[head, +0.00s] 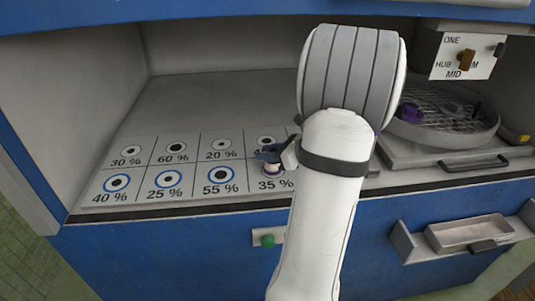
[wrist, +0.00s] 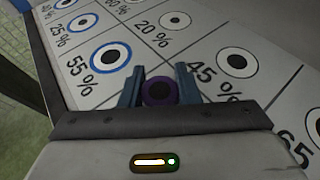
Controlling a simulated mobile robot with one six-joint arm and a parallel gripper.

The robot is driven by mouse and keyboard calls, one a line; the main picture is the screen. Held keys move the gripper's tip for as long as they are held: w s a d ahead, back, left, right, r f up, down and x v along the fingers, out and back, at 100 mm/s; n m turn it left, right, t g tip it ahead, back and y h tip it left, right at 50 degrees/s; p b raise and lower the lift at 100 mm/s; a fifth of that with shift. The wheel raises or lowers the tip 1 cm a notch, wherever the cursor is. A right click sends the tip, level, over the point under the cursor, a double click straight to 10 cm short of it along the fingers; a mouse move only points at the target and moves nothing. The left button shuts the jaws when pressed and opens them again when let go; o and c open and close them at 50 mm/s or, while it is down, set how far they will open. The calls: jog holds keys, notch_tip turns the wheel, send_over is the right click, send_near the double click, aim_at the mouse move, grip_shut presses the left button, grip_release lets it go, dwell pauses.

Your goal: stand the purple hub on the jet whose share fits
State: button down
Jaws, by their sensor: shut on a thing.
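My gripper (wrist: 159,88) is shut on a purple hub (wrist: 158,92), a round piece with a dark centre, seen from above in the wrist view. In the head view my gripper (head: 272,156) is low over the 35 % cell of the panel of jets (head: 130,205), and its purple piece shows just under the fingers. The hub covers that cell's ring; I cannot tell whether it touches the panel. The 55 % jet (head: 220,188), 25 % jet (head: 165,180), 40 % jet (head: 117,183) and 20 % jet (head: 221,144) are bare. The 45 % jet (wrist: 237,62) is bare too.
A round turntable (head: 440,136) with a mesh top stands at the right, with another purple piece (head: 410,112) on it. A sign (head: 463,57) reading "ONE", "HUB" and "MID" hangs above. A green knob (head: 267,241) and a tray (head: 470,232) are on the blue front.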

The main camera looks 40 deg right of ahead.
jog(key=c, duration=1.5)
grip_release()
jog(key=shift+f, duration=0.2)
jog(key=shift+c, duration=0.2)
jog(key=o, duration=0.5)
jog(key=shift+c, duration=0.2)
jog(key=shift+r, duration=0.1)
jog(key=shift+s+r, duration=0.1)
jog(key=shift+r, duration=0.15)
jog(key=p+v, duration=0.1)
jog(key=v, duration=1)
jog(key=shift+s+r+p, duration=0.2)
jog(key=shift+s+p, duration=0.1)
jog(key=shift+s, duration=0.05)
jog(key=shift+d, duration=0.15)
